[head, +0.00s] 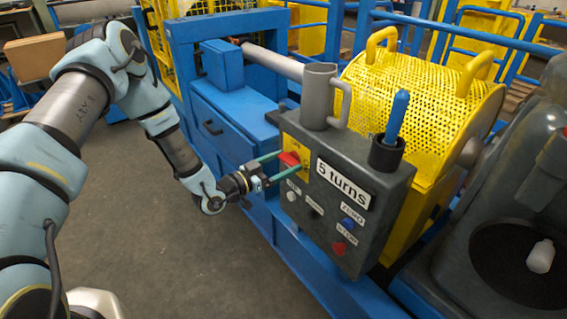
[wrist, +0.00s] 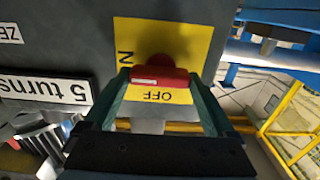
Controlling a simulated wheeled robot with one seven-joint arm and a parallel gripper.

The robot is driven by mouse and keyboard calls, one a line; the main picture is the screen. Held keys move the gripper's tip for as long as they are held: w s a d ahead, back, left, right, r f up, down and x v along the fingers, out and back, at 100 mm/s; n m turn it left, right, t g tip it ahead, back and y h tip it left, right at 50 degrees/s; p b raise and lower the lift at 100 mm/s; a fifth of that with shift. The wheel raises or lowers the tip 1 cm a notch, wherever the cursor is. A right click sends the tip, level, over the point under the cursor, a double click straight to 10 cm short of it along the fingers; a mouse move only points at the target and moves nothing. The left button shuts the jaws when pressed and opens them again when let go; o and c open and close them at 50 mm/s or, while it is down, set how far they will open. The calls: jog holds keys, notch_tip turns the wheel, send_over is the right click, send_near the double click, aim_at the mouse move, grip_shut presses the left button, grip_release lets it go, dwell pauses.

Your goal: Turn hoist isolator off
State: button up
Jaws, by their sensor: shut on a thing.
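The hoist isolator is a red rotary handle (head: 289,158) on a yellow plate (wrist: 203,40) at the upper left of the grey control box. In the wrist view the red handle (wrist: 160,77) lies crosswise between the two green fingers of my gripper (head: 284,164), which are shut on its ends. The word OFF shows upside down just below the handle in the wrist view. An N, part of a label, shows at the plate's left. The rest of that label is hidden behind the finger and handle.
The control box (head: 385,220) carries a "5 turns" sign (head: 343,184), a ZERO button (head: 348,223) and a red STOP button (head: 339,248). A grey jug (head: 317,95) and a blue-handled tool (head: 397,118) stand on top. A yellow mesh guard (head: 420,100) is behind; open floor lies left.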

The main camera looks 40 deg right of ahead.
jog(key=shift+c, duration=1.3)
jog(key=shift+f+n, duration=0.1)
jog(key=shift+n, duration=0.2)
jog(key=shift+f+n+b, duration=0.1)
jog(key=shift+n+b, duration=0.75)
jog(key=shift+n, duration=0.15)
jog(key=n+b, duration=0.2)
jog(key=n, duration=0.3)
jog(key=shift+w, duration=0.1)
jog(key=n+b, duration=0.2)
jog(key=n, duration=0.3)
jog(key=shift+n, duration=0.4)
jog(key=shift+n+b, duration=0.45)
jog(key=shift+n, duration=1.75)
